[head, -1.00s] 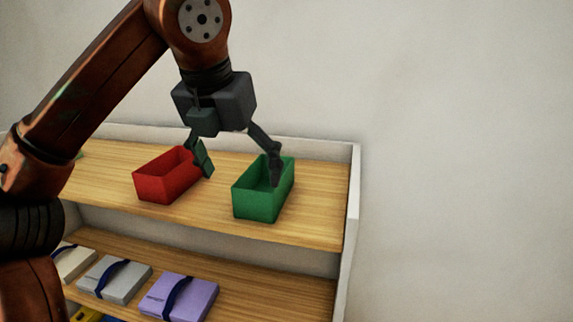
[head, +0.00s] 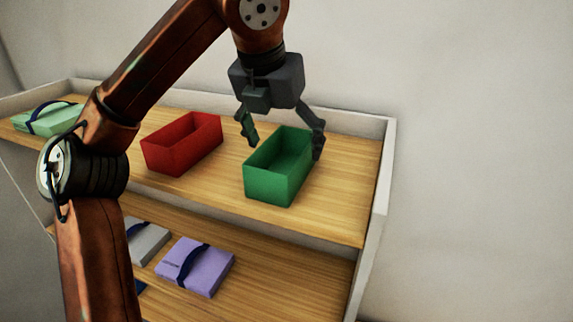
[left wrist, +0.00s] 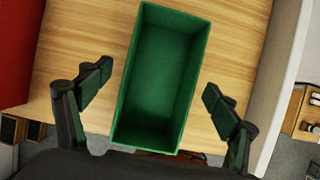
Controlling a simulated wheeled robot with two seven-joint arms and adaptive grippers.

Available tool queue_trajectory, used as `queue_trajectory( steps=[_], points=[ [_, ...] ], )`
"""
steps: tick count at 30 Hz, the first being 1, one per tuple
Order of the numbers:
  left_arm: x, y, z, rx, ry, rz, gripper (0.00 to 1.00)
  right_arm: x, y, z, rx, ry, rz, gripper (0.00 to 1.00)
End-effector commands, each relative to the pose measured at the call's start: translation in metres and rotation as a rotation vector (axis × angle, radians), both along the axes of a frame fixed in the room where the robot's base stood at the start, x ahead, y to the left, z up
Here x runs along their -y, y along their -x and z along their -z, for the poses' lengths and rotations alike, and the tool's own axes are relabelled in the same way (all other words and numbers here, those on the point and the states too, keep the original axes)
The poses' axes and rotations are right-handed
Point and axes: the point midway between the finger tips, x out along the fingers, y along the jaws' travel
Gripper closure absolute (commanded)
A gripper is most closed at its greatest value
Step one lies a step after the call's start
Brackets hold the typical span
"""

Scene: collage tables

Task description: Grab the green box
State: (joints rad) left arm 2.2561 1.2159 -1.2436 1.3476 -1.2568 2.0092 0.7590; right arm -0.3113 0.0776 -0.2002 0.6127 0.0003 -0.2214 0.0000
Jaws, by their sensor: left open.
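The green box (head: 268,186) is an open-topped bin standing upright on the shelf's wooden top board. My left gripper (head: 283,143) is open above the far part of the box, with one finger towards each side. In the left wrist view the green box (left wrist: 160,80) lies between the two spread fingers of my left gripper (left wrist: 155,95), with a gap on each side. Nothing is held. My right gripper is not in view.
A red bin (head: 182,146) stands left of the green box on the same board. A mint-green strapped box (head: 48,119) is at the far left. A purple strapped box (head: 196,267) lies on the board below. A white side wall (head: 383,180) bounds the shelf at right.

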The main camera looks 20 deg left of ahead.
Motion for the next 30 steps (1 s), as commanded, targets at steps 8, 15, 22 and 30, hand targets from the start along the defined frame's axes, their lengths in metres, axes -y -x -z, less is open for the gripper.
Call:
queue_trajectory(
  steps=[8, 15, 22, 30],
  points=[
    [0.001, -0.01, 0.025, 0.001, 0.0, 0.0, 0.17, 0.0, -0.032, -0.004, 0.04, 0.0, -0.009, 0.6],
    [0.0, -0.011, 0.028, 0.003, 0.0, -0.001, 0.17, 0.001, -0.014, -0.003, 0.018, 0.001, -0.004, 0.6],
    [0.0, -0.011, 0.028, 0.003, 0.0, -0.001, 0.27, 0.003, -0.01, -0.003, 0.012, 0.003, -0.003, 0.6],
    [0.0, -0.011, 0.028, 0.003, 0.0, -0.001, 0.46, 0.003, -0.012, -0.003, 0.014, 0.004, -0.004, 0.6]
  ],
)
